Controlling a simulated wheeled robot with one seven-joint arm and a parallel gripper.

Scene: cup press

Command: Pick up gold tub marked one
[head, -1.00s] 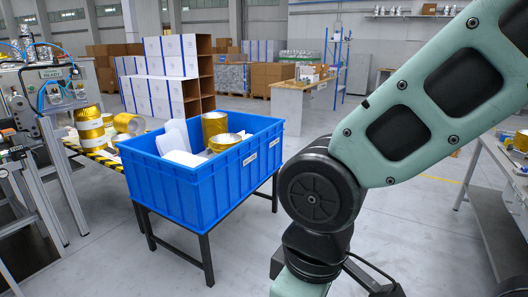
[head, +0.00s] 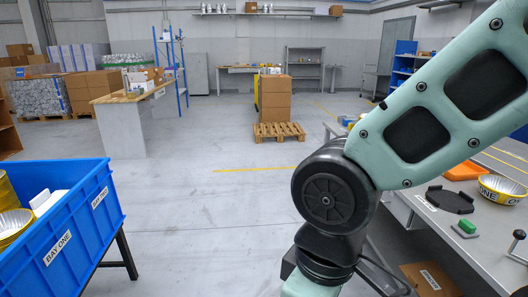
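My arm fills the right middle of the head view and hides part of the bench. My gripper is out of view.
Cartons on a pallet (head: 279,131) stand farther back. The middle floor is clear.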

